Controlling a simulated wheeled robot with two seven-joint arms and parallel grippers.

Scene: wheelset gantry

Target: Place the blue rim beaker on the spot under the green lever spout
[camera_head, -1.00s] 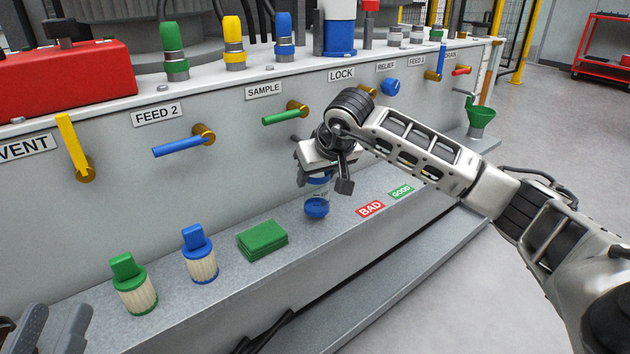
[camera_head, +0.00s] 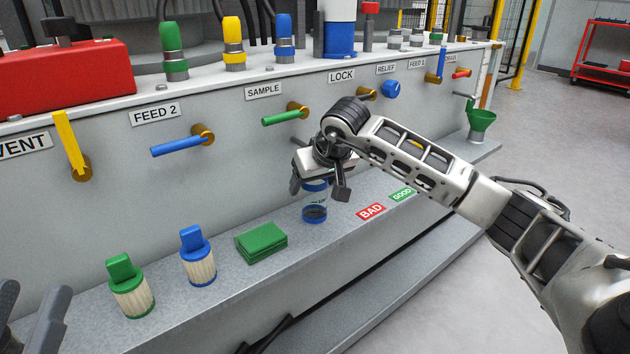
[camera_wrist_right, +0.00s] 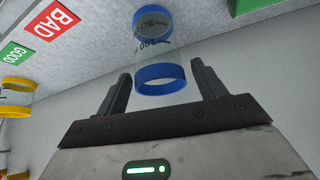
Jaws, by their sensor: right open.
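The blue rim beaker (camera_head: 315,204) stands on the grey ledge below the green lever (camera_head: 282,117), under the SAMPLE label. My right gripper (camera_head: 321,182) is open at its top. In the right wrist view, the beaker's blue rim (camera_wrist_right: 160,78) lies between the two spread fingers, with a gap visible on each side.
Right of the beaker are a red BAD label (camera_head: 370,211) and a green GOOD label (camera_head: 402,195). A yellow-rimmed vessel (camera_wrist_right: 16,84) shows in the wrist view.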

